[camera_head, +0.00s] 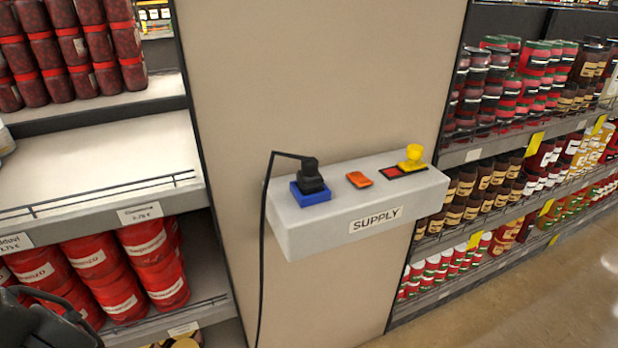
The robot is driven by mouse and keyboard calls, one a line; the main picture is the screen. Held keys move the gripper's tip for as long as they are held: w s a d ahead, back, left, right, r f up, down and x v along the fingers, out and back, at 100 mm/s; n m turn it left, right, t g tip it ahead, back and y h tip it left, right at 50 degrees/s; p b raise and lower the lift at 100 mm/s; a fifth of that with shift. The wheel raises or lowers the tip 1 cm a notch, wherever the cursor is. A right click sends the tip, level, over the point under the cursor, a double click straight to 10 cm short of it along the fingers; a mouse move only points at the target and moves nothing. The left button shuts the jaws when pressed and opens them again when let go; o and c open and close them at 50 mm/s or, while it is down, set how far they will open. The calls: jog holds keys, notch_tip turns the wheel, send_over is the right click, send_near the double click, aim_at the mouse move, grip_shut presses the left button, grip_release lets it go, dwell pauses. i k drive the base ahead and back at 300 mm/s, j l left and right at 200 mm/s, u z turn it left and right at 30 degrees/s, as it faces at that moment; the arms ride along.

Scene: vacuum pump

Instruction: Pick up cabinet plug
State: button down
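A black plug (310,176) sits upright on a blue socket block (311,195) at the left end of a white ledge labelled SUPPLY (350,235). A black cable (264,240) leaves the plug's top, bends over the ledge's left end and hangs down out of view. An orange piece (358,180) lies in the middle of the ledge. A yellow knob-shaped piece (411,158) stands on a red and black plate at its right end. A dark part of my arm or gripper shows at the bottom left corner, apart from the ledge; its fingers cannot be made out.
The ledge juts from a beige column (320,70). Shelves with red buckets (147,245) and jars stand at the left, and jar-filled shelves (490,185) at the right. The left middle shelf (90,170) is mostly bare. Open floor (550,300) shows at bottom right.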

aim_at(310, 180)
jog(key=k+l+u, duration=0.15)
jog(key=u, duration=0.2)
jog(key=k+l+u, duration=0.1)
jog(key=k+u, duration=0.25)
